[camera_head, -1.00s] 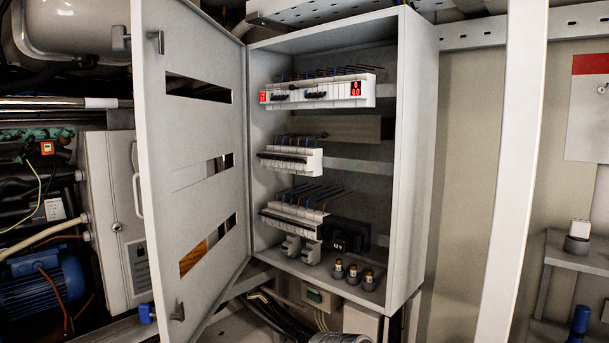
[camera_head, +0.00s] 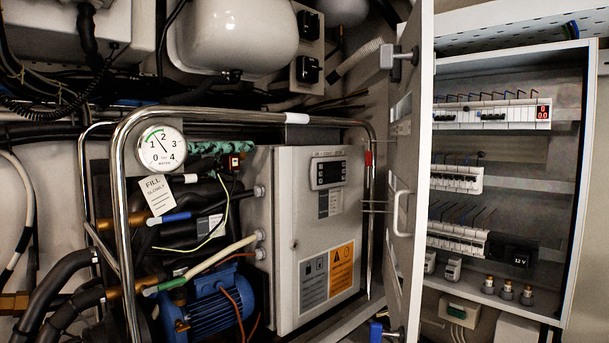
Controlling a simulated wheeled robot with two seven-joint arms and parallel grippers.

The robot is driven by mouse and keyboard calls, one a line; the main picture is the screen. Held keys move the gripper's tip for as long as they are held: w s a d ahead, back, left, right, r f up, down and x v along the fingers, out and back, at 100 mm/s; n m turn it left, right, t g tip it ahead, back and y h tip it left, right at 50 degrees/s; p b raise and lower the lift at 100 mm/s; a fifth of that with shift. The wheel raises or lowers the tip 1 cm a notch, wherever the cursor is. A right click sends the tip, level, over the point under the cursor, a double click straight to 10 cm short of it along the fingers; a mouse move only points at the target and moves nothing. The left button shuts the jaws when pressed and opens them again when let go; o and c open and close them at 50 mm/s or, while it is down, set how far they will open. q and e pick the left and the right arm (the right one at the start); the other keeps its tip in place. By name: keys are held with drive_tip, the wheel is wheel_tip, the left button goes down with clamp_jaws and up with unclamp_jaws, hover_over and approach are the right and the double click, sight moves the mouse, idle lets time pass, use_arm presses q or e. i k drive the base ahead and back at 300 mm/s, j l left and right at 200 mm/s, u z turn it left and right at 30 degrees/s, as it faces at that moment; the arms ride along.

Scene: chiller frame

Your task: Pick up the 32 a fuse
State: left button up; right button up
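Three small fuse-like parts with brass-coloured tops stand in grey holders on the floor of the open cabinet at the right: a left one (camera_head: 488,285), a middle one (camera_head: 506,290) and a right one (camera_head: 526,295). Their markings are too small to read, so I cannot tell which, if any, is the 32 A fuse. Two pale modules (camera_head: 453,269) sit to their left. Neither of my grippers is in view.
The cabinet door (camera_head: 408,170) stands open, edge towards me. Left of it are a closed grey control box (camera_head: 300,220), a metal tube frame (camera_head: 230,115), a pressure gauge (camera_head: 160,149) and a blue motor (camera_head: 215,308). A dark 12 V unit (camera_head: 512,256) is behind the fuse holders.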

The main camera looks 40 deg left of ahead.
sight(528, 288)
drive_tip(key=k+j+u, duration=0.1)
drive_tip(key=j, duration=0.3)
drive_tip(key=k+j, duration=0.25)
drive_tip(key=k+j+u, duration=0.15)
drive_tip(key=j, duration=0.35)
drive_tip(key=i+l+z, duration=0.1)
drive_tip(key=i+z, duration=0.15)
drive_tip(key=i, duration=0.3)
drive_tip(key=i+z, duration=0.25)
drive_tip(key=i, duration=0.35)
